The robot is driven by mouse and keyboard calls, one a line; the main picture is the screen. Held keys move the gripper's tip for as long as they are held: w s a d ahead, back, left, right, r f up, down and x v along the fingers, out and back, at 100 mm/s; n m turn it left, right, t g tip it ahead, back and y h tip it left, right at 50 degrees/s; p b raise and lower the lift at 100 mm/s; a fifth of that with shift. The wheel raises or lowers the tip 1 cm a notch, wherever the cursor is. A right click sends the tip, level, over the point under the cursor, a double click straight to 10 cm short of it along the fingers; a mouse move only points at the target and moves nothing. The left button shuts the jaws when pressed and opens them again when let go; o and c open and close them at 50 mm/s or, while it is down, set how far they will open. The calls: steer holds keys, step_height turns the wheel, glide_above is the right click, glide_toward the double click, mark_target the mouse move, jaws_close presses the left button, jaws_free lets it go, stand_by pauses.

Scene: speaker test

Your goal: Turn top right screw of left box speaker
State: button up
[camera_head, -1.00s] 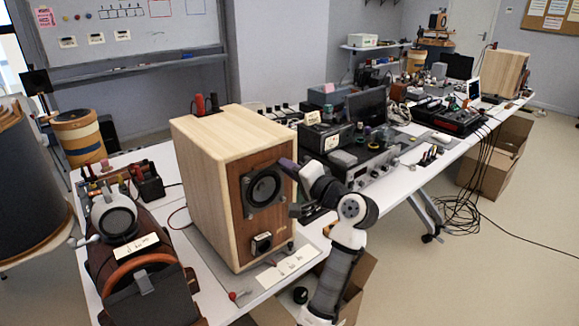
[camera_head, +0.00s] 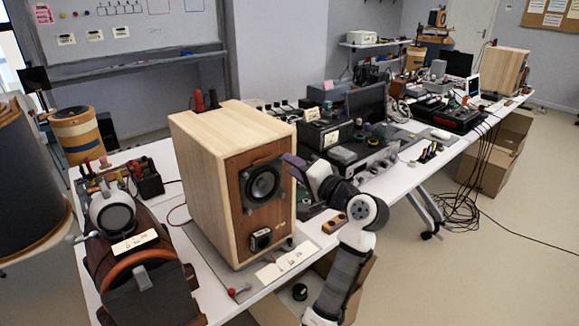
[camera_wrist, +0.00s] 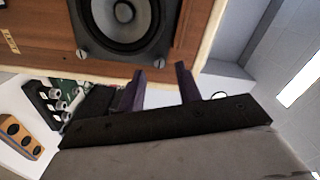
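The left box speaker (camera_head: 205,185) is a pale wooden box with a brown front, upright on the near table. Its round black driver (camera_head: 262,185) sits in a square frame on that front. My gripper (camera_head: 290,160) is at the upper right of the driver. Its purple fingers (camera_wrist: 160,74) are apart with nothing between them, pointing toward the nearer screw. Contact with the speaker cannot be told.
Electronic gear (camera_head: 355,155) crowds the table right of the speaker. A small wooden block with dark knobs (camera_head: 335,223) lies below my arm; it also shows in the wrist view (camera_wrist: 20,137). A white note (camera_head: 285,262) lies before the speaker. Cables (camera_head: 460,205) hang at right.

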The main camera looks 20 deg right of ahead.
steer(key=b+v, duration=0.2)
steer(key=v, duration=0.9)
steer(key=shift+s, duration=0.3)
